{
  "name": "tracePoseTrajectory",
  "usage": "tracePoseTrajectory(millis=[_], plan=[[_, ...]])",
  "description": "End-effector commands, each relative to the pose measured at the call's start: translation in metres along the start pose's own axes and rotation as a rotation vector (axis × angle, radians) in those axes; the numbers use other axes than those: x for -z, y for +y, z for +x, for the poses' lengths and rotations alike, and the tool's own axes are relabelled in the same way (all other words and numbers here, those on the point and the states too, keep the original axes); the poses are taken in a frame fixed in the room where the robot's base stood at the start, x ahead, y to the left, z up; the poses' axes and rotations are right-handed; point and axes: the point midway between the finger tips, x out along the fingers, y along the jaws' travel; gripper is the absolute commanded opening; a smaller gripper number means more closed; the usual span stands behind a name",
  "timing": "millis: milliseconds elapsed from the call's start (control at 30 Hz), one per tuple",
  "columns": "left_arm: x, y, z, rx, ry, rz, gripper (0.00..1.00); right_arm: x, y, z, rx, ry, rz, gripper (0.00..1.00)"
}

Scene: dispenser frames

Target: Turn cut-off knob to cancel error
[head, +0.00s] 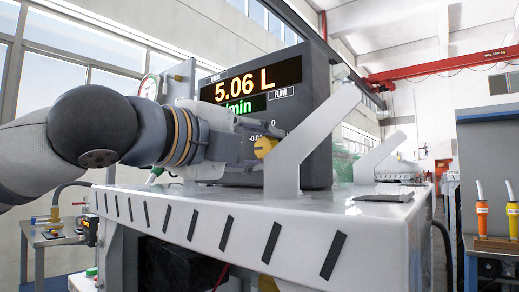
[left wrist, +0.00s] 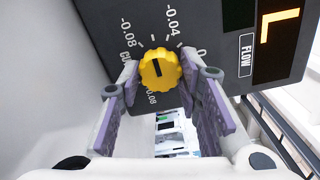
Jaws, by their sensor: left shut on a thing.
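The yellow cut-off knob (left wrist: 160,71) sits on the dark face of the dispenser display (left wrist: 100,30), with a scale of printed numbers around it. In the left wrist view its black pointer mark is close to upright. My left gripper (left wrist: 160,80) has one finger on each side of the knob and is shut on it. In the head view the knob (head: 265,147) shows at the fingertips, partly hidden by my gripper. The display (head: 318,110) reads 5.06 L in orange, with a green line below partly hidden by my arm. My right gripper is not in view.
A white slanted bracket (head: 300,145) stands just right of the knob on the white slotted cabinet top (head: 230,205). A second bracket (head: 380,155) stands further right. Orange and yellow-handled tools (head: 482,215) stand on a rack at far right.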

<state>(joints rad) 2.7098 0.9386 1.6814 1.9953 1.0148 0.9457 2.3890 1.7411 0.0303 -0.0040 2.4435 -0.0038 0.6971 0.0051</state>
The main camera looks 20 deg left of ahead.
Motion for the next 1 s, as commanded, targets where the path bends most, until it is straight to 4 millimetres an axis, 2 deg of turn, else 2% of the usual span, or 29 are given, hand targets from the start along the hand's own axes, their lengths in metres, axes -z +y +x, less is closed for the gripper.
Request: tracePoseTrajectory(millis=[300, 333, 400, 433, 767, 867, 1000], plan=[[-0.001, -0.001, 0.0, 0.002, -0.002, -0.001, 0.04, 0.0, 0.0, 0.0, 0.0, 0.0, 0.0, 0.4], [-0.001, -0.001, 0.0, 0.002, -0.002, -0.001, 0.34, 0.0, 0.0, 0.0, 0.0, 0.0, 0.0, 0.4], [-0.001, -0.001, 0.0, 0.002, -0.002, 0.0, 0.5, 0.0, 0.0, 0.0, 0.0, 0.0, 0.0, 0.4], [-0.001, -0.001, 0.0, 0.002, -0.001, 0.0, 0.52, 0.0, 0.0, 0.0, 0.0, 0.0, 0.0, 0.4], [-0.001, -0.001, -0.006, 0.002, -0.001, 0.0, 0.52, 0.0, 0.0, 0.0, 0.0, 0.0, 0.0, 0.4], [-0.001, -0.002, -0.026, 0.005, -0.002, 0.0, 0.52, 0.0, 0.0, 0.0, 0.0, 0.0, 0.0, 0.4], [-0.002, -0.002, -0.065, 0.006, -0.004, 0.001, 0.52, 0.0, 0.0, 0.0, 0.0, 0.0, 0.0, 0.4]])
